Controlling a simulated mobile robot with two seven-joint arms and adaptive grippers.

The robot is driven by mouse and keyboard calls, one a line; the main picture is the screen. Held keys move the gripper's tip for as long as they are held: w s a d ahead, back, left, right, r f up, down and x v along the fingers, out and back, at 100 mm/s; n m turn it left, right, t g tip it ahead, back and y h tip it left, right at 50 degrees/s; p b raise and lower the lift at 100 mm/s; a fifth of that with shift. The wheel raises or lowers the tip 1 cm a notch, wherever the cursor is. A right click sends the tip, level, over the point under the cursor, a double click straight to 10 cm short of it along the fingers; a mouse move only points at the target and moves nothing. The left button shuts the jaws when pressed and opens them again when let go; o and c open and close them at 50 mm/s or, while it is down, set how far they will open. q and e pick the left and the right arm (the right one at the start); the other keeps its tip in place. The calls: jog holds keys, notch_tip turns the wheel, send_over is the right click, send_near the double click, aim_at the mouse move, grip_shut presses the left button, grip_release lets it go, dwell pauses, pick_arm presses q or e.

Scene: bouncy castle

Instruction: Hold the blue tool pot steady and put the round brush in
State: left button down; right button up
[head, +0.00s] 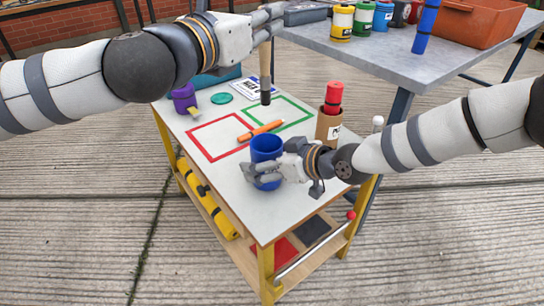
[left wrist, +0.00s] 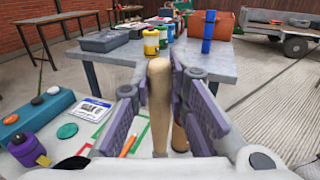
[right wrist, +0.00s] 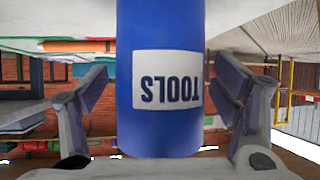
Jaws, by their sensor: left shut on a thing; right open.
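The blue tool pot (head: 266,148) stands upright near the front edge of the white cart top. In the right wrist view the pot (right wrist: 160,35) fills the middle, its white TOOLS label upside down. My right gripper (head: 262,172) is open, with fingers (right wrist: 160,95) on either side of the pot and visible gaps. My left gripper (head: 267,20) is shut on the round brush (head: 265,62) by its wooden handle. The brush hangs roughly vertical, dark end down, above the cart top. The left wrist view shows its handle (left wrist: 159,100) between the purple pads.
An orange marker (head: 262,131) lies behind the pot by red and green outlines. A cardboard tube (head: 328,127) holding a red roll stands to the right. A grey table (head: 375,52) with pots stands behind.

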aim_at(263, 95)
jog(key=shift+c, duration=0.2)
jog(key=c, duration=1.5)
pick_arm(q)
jog(key=shift+f, duration=6.5)
pick_arm(e)
jog(key=shift+o, duration=0.2)
pick_arm(q)
jog(key=c, duration=1.5)
grip_release()
jog(key=v, duration=1.2)
